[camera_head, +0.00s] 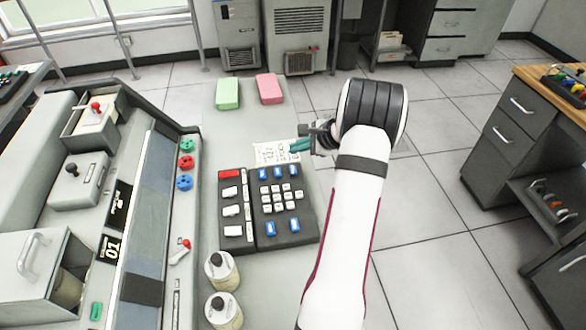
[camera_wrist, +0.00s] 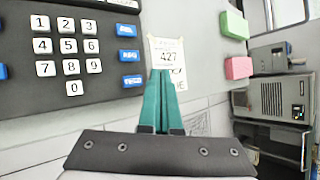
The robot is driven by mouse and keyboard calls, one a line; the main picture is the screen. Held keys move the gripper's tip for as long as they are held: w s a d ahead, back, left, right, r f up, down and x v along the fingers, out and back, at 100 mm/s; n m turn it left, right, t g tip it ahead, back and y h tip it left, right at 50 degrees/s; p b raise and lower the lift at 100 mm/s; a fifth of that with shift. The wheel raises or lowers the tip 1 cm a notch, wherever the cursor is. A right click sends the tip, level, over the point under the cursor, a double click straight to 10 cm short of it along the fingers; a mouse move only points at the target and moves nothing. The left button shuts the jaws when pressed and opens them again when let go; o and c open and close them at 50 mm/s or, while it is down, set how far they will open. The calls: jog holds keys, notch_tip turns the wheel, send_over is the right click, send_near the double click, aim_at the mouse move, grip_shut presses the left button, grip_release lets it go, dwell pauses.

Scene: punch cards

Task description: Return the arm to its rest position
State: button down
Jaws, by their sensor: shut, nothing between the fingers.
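My gripper (camera_head: 300,145) has teal fingers and is shut with nothing between them. In the head view it is over the edge of a paper note, beyond the keypad panel. In the wrist view the closed fingers (camera_wrist: 157,100) point at the note (camera_wrist: 168,52), which reads 427, and cover part of it. The note (camera_head: 268,153) lies on the grey console top. My white arm reaches in from the bottom of the head view.
A dark keypad panel (camera_head: 281,238) with white and blue keys lies near the gripper. A green block (camera_head: 228,93) and a pink block (camera_head: 269,88) lie farther back. Two bottles (camera_head: 222,272) stand at the front. A machine with levers (camera_head: 84,180) fills the left. Open floor lies right.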

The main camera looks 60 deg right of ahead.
jog(key=w+a+r+n+g+y, duration=0.15)
jog(key=a+r+n, duration=0.25)
jog(key=a, duration=0.7)
jog(key=a+r+n+g+y, duration=0.2)
jog(key=a+r+n, duration=0.2)
jog(key=a, duration=0.8)
jog(key=w+a+r+n+g+y, duration=0.1)
jog(key=a+r+n+y, duration=0.2)
jog(key=a, duration=0.8)
jog(key=s+a+n+g+h, duration=0.2)
jog(key=s+a+n, duration=0.3)
jog(key=s, duration=0.5)
jog(key=s+a+n+g+h, duration=0.2)
jog(key=s+a+n, duration=0.4)
jog(key=s, duration=0.4)
jog(key=shift+s+a+f+g, duration=0.25)
jog(key=shift+a+g, duration=0.2)
jog(key=shift+a, duration=0.25)
